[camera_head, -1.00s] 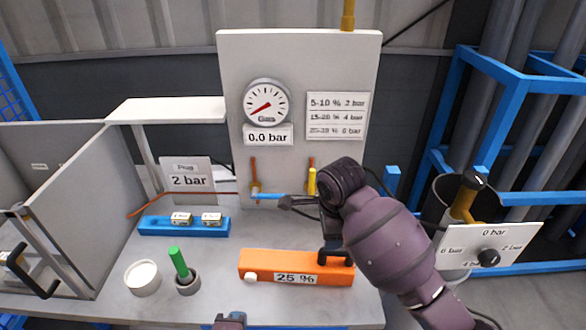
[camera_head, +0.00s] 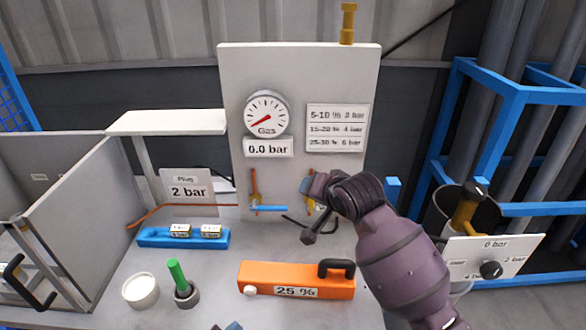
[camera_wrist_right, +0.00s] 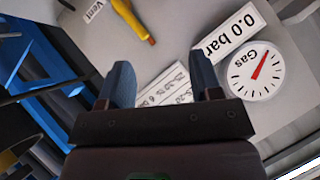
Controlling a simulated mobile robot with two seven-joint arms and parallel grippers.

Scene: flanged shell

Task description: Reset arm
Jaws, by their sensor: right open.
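My right gripper (camera_head: 316,186) is in front of the lower right of the grey panel (camera_head: 236,110). In the right wrist view its two blue fingers (camera_wrist_right: 164,84) are apart with nothing between them. The blue valve handle (camera_head: 272,208) lies horizontal at the panel's lower left, apart from the gripper. A yellow valve handle (camera_wrist_right: 133,20) beside a "Vent" label shows in the right wrist view; in the head view my right gripper mostly hides it. The gas gauge (camera_head: 267,114) reads 0.0 bar. What seems to be my left gripper's tip (camera_head: 232,326) barely shows at the bottom edge.
An orange "25 %" block (camera_head: 296,279) with a black handle, a white round cup (camera_head: 140,290), a green peg (camera_head: 176,271) in a grey holder and a blue tray (camera_head: 184,238) stand on the table. A pressure-selector plate (camera_head: 460,262) and blue racks (camera_head: 515,80) are at right.

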